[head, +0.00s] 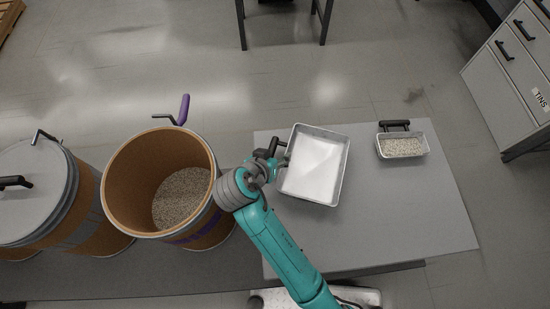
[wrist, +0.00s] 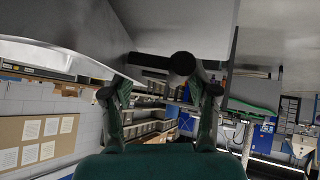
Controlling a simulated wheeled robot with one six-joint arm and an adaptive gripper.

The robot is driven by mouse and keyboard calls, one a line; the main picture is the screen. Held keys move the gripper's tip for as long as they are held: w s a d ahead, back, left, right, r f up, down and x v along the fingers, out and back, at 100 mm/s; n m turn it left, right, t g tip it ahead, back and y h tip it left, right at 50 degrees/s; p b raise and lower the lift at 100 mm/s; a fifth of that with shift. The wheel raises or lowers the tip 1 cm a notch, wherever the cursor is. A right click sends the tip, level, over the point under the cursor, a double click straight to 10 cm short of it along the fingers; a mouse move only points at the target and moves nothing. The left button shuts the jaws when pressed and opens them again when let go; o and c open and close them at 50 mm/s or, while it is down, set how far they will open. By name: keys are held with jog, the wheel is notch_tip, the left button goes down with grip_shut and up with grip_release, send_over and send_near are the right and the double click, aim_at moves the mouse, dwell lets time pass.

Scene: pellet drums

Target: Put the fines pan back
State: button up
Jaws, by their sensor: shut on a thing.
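The fines pan (head: 316,168), a shallow pale metal rectangular pan, looks empty and slightly turned in the head view. It appears over the left part of the grey table; I cannot tell whether it touches the top. My gripper (head: 273,160) is at the pan's left side, shut on its dark handle. The handle's grip is partly hidden by my gripper in the head view.
The grey table (head: 400,215) has free room right and front. A small tray of pellets (head: 403,147) sits at its back right. An open brown drum (head: 125,180) with pellets stands left of my gripper, beside a lidded drum (head: 30,190). A drawer cabinet (head: 505,90) stands far right.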

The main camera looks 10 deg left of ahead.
jog(key=shift+f, duration=1.2)
jog(key=o, duration=1.4)
jog(key=v, duration=1.2)
